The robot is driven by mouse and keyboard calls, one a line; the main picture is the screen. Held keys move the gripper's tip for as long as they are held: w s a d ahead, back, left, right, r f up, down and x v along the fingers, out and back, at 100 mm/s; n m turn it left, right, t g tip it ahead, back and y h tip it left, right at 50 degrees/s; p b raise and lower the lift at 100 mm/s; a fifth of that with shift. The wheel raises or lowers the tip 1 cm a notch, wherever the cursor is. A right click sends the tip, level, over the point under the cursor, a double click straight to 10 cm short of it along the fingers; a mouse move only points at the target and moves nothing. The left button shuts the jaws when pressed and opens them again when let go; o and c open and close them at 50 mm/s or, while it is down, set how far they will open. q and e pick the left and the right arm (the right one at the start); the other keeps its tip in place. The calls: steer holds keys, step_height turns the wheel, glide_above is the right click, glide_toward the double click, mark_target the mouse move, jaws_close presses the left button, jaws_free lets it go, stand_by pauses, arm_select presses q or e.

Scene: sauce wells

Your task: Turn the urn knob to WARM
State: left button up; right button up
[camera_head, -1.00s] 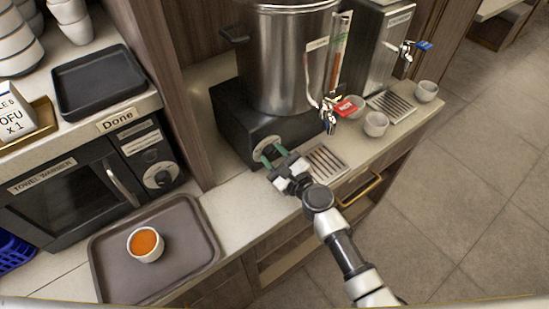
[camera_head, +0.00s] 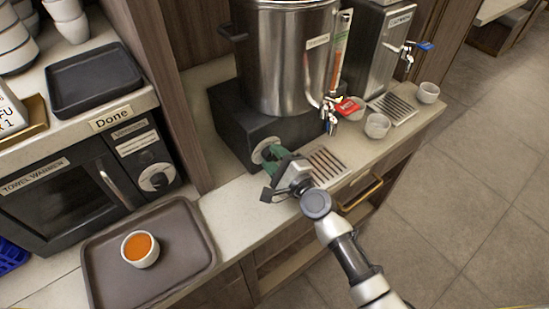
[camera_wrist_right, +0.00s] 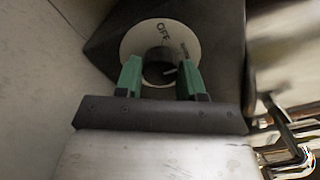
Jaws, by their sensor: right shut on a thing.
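The steel urn (camera_head: 288,60) stands on a black base whose front carries a round white dial plate (camera_head: 260,151). In the right wrist view the plate (camera_wrist_right: 126,45) shows the lettering OFF near its top, and the dark knob (camera_wrist_right: 158,68) is at its centre. My right gripper (camera_head: 271,155) is at the dial, its green fingers (camera_wrist_right: 160,75) shut on the knob, one on either side. No WARM lettering is readable; the fingers and gripper body cover the lower plate. My left gripper is not in view.
A drip grille (camera_head: 327,165) lies right of the gripper, below the urn's red-handled tap (camera_head: 347,106). White cups (camera_head: 377,125) stand farther right. A tray (camera_head: 186,243) with a bowl of orange liquid (camera_head: 140,248) lies left, before the towel warmer (camera_head: 70,195).

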steer(key=shift+f, duration=0.1)
stand_by(0.3)
steer(key=o, duration=0.9)
steer(key=b+v, duration=0.1)
steer(key=v, duration=1)
steer(key=shift+a, duration=0.1)
